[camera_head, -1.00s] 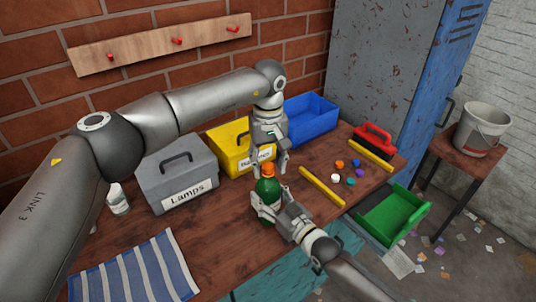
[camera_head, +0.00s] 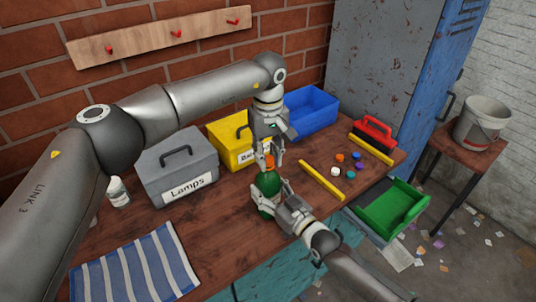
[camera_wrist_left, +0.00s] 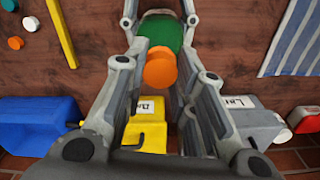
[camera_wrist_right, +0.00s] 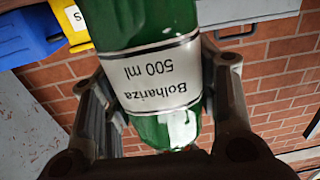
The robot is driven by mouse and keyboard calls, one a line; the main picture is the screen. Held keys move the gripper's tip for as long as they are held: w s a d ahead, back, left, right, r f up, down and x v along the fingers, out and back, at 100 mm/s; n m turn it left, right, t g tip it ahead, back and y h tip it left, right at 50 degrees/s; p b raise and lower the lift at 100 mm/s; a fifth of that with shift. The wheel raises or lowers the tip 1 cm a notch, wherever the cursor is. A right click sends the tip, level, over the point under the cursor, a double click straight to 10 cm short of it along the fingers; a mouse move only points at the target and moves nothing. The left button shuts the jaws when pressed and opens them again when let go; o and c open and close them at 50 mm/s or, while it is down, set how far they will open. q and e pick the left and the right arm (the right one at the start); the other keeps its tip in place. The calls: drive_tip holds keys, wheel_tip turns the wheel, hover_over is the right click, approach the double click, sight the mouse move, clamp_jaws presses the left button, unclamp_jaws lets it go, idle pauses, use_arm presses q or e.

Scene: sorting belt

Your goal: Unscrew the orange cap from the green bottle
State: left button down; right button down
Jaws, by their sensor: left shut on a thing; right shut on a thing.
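The green bottle (camera_head: 266,187) stands roughly upright at the workbench's front edge, with its orange cap (camera_head: 268,161) on top. My right gripper (camera_head: 271,200) is shut on the bottle's body from the front right. The right wrist view shows the bottle's white label (camera_wrist_right: 157,75) between the fingers, reading "Bolhariza 500 ml". My left gripper (camera_head: 268,157) points down from above and is shut on the cap. The left wrist view shows the cap (camera_wrist_left: 160,68) between the fingers, with the green bottle (camera_wrist_left: 163,30) beyond it. The fingers partly hide the cap in the head view.
A grey "Lamps" box (camera_head: 158,161), yellow box (camera_head: 226,155) and blue bin (camera_head: 312,100) stand behind. Yellow strips (camera_head: 322,181), several loose caps (camera_head: 337,171) and a red brush (camera_head: 375,128) lie right. A green tray (camera_head: 392,207) is beyond the bench; a striped cloth (camera_head: 135,268) lies left.

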use_arm(q)
drive_tip(key=n, duration=0.4)
drive_tip(key=shift+n, duration=0.3)
drive_tip(key=n, duration=2)
drive_tip(key=shift+r+n, duration=0.1)
drive_tip(key=shift+n, duration=0.3)
drive_tip(key=n, duration=1)
drive_tip(key=shift+n, duration=0.3)
drive_tip(key=n, duration=0.4)
drive_tip(key=shift+n, duration=0.4)
